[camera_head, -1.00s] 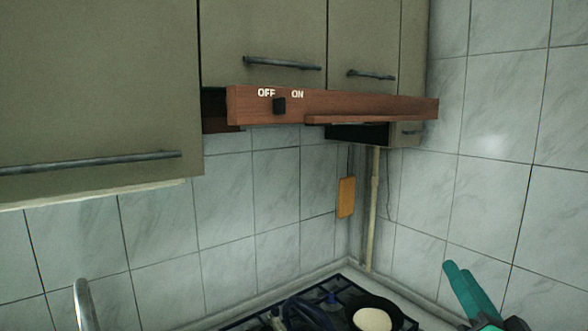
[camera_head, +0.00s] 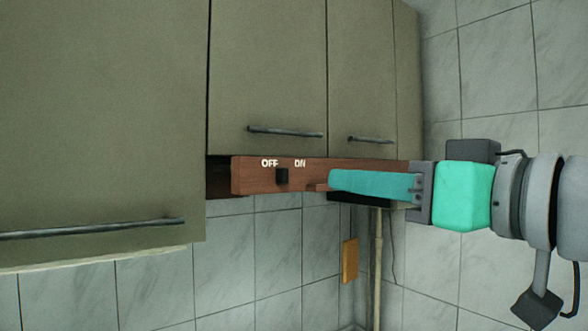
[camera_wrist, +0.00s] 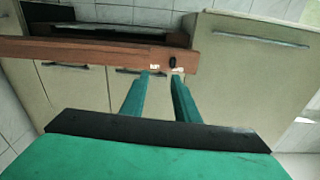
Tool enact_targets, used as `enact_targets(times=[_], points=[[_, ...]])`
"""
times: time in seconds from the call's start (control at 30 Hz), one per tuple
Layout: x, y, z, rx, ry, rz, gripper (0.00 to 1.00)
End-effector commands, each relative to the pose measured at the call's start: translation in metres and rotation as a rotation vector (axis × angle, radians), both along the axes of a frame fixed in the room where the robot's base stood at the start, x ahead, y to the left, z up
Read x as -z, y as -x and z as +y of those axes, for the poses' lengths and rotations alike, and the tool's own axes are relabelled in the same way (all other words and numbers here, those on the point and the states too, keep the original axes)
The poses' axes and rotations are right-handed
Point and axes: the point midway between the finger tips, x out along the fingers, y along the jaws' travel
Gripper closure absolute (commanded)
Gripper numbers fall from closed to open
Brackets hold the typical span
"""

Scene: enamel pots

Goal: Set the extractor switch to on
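The extractor switch (camera_head: 282,177) is a small black knob on the reddish-brown wooden hood front (camera_head: 253,181). It sits below and between the white OFF and ON labels, slightly nearer OFF. In the wrist view, which is upside down, the switch (camera_wrist: 173,61) shows just beyond the fingertips. My gripper (camera_head: 332,182) has teal fingers and reaches in from the right, its tips to the right of the switch and apart from it. In the wrist view my gripper (camera_wrist: 160,76) has its two fingers spread with nothing between them.
Beige wall cabinets with dark bar handles (camera_head: 285,132) stand above the hood, and a larger cabinet (camera_head: 95,120) is at the left. A small wooden board (camera_head: 350,260) and a pale pipe (camera_head: 377,270) are on the tiled wall below.

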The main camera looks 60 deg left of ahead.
Motion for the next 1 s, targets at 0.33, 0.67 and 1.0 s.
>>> enact_targets(times=[0.33, 0.67, 1.0], points=[[-0.015, 0.029, 0.005, -0.026, 0.045, -0.051, 0.72], [-0.014, 0.03, 0.059, -0.028, 0.045, -0.051, 0.72], [-0.014, 0.03, 0.101, -0.025, 0.043, -0.051, 0.72]])
